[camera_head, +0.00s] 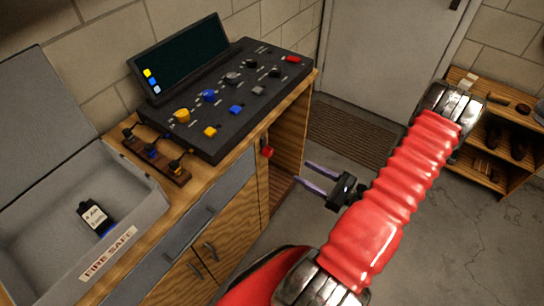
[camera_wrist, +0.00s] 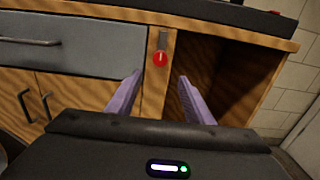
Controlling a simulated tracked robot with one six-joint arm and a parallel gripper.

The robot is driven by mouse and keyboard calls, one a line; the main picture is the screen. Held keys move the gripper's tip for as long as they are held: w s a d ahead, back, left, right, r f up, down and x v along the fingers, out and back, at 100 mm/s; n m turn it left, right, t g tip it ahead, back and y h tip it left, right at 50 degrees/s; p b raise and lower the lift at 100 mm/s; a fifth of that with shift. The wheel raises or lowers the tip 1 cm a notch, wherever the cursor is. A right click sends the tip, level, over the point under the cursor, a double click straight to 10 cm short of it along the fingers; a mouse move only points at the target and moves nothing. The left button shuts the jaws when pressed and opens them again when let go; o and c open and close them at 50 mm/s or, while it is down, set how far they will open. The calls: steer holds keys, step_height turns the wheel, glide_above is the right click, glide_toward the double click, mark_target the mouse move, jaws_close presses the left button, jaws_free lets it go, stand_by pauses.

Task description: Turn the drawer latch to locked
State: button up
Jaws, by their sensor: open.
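The drawer latch (camera_wrist: 160,59) is a round red knob with a small pale mark, below a grey metal plate on the wooden post right of the grey drawer (camera_wrist: 70,55). In the head view the red latch (camera_head: 267,152) shows on the cabinet's front edge, and the drawer (camera_head: 190,226) is closed. My gripper (camera_head: 303,174) is open and empty, its two purple fingers pointing toward the cabinet, apart from the latch. In the wrist view my gripper (camera_wrist: 158,82) has its fingers spread below and on either side of the latch.
A control console (camera_head: 225,105) with a screen stands on the wooden cabinet top. A grey open case (camera_head: 60,215) marked FIRE SAFE holds a small black item. An open cubby (camera_wrist: 222,70) is right of the post. A shoe shelf (camera_head: 500,150) stands at right. Floor between is clear.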

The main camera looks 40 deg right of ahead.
mark_target(270, 155)
steer(key=shift+x, duration=6.95)
steer(key=shift+s, duration=0.1)
steer(key=c, duration=1)
steer(key=shift+a, duration=0.35)
steer(key=shift+c, duration=0.2)
steer(key=shift+d, duration=0.15)
